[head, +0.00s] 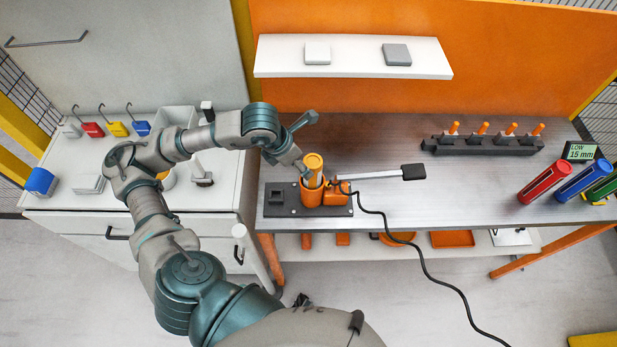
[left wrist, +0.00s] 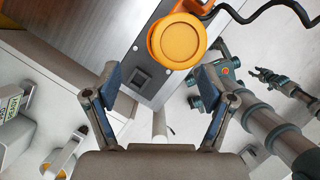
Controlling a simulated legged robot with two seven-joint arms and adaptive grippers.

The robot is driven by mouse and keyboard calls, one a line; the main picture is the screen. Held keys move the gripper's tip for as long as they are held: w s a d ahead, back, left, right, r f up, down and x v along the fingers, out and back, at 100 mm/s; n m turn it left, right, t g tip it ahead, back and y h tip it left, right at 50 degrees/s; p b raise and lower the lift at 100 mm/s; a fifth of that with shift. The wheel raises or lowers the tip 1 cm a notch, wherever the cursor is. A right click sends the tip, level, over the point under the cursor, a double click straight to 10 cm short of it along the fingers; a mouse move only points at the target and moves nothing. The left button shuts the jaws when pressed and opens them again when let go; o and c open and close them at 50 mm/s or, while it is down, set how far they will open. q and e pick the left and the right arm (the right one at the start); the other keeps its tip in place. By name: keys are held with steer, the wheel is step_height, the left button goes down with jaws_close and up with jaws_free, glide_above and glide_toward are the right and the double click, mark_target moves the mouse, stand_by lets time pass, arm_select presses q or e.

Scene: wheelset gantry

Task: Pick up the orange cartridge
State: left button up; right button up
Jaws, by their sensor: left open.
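The orange cartridge (head: 314,163) stands in an orange holder (head: 312,194) on a dark base plate (head: 280,210) at the bench's left front. In the left wrist view I look down on its round orange end (left wrist: 179,41), near the top of the picture. My left gripper (head: 303,172) is beside the cartridge's upper part in the head view. In the left wrist view its two fingers (left wrist: 160,102) are spread with nothing between them, and the cartridge lies beyond the fingertips. What seems to be my right gripper (left wrist: 268,76) shows small at the right; its jaw state is unclear.
A black cable (head: 424,262) runs from the holder over the bench edge. A flat black-ended tool (head: 412,172) lies right of the holder. The bench middle (head: 450,200) is clear.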

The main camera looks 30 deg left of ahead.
mark_target(312, 181)
arm_select(q)
steer(key=p+x, duration=0.1)
steer(key=x, duration=0.6)
steer(key=shift+w+d+f, duration=0.15)
steer(key=shift+d+f, duration=0.15)
steer(key=shift+d, duration=0.1)
steer(key=shift+d+r, duration=0.1)
steer(key=shift+d, duration=0.1)
steer(key=shift+c, duration=1)
steer(key=shift+d+r, duration=0.1)
steer(key=shift+d, duration=0.35)
steer(key=c, duration=0.8)
steer(key=shift+d, duration=0.1)
steer(key=c, duration=0.4)
steer(key=shift+a, duration=0.3)
steer(key=shift+c, duration=0.5)
